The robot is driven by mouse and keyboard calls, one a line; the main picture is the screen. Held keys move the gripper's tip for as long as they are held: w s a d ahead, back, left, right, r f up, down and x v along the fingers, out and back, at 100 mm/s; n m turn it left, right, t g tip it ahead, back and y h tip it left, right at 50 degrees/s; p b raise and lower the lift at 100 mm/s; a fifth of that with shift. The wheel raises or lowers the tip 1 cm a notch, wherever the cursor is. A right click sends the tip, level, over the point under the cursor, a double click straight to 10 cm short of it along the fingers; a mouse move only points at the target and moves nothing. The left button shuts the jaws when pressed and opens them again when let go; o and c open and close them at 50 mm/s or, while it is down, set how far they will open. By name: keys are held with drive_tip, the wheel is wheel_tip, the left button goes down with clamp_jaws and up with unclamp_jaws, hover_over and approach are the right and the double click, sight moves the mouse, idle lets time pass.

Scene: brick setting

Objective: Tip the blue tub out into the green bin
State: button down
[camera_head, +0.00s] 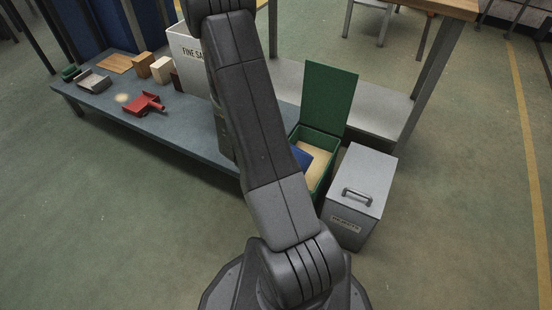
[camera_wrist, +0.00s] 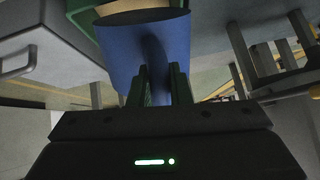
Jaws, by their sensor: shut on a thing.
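The blue tub (camera_wrist: 145,48) fills the upper middle of the wrist view. My gripper (camera_wrist: 158,80) is shut on its wall. In the head view a small part of the tub (camera_head: 301,155) shows beside my arm, over the green bin (camera_head: 321,184). The bin's lid (camera_head: 329,97) stands open, and tan material (camera_head: 314,172) shows inside the bin. Tan also shows past the tub's rim in the wrist view; I cannot tell whether it is in the tub or the bin. My arm hides my gripper and most of the tub in the head view.
A lidded grey bin (camera_head: 356,185) stands right of the green bin. A low blue-grey bench (camera_head: 190,137) at left holds a red dustpan-like item (camera_head: 147,104), several blocks and a white box (camera_head: 185,48). Open floor lies at left and right.

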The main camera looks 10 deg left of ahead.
drive_tip(key=shift+w+d+r+g+p, duration=0.2)
drive_tip(key=shift+r+p, duration=0.25)
drive_tip(key=shift+p, duration=0.4)
drive_tip(key=shift+w+d+r+g+p, duration=0.1)
drive_tip(key=shift+w+r+g+p, duration=0.3)
drive_tip(key=shift+p, duration=0.4)
drive_tip(key=shift+w+d+r+g+y+p, duration=0.25)
drive_tip(key=shift+w+g+p, duration=0.15)
drive_tip(key=shift+p, duration=0.55)
drive_tip(key=shift+w+d+r+g+y+p, duration=0.15)
drive_tip(key=shift+w+g+y+p, duration=0.15)
drive_tip(key=shift+p, duration=0.6)
drive_tip(key=shift+w+d+r+g+y+p, duration=0.3)
drive_tip(key=shift+w+r+p, duration=0.2)
drive_tip(key=shift+p, duration=1.15)
drive_tip(key=shift+w+d+r+g+y+p, duration=0.2)
drive_tip(key=shift+w+r+g+p, duration=0.25)
drive_tip(key=shift+p, duration=1.15)
drive_tip(key=shift+m+g+y, duration=0.3)
drive_tip(key=shift+g+y, duration=0.05)
drive_tip(key=shift+g, duration=0.5)
drive_tip(key=shift+w+d+f+p, duration=0.1)
drive_tip(key=shift+w+d+p, duration=0.4)
drive_tip(key=shift+p, duration=1.25)
drive_tip(key=shift+w+d+r+p, duration=0.15)
drive_tip(key=shift+w+p, duration=0.6)
drive_tip(key=shift+p, duration=1)
drive_tip(key=shift+w+d+f+p, duration=0.25)
drive_tip(key=shift+w+p, duration=0.4)
drive_tip(key=shift+p, duration=1.1)
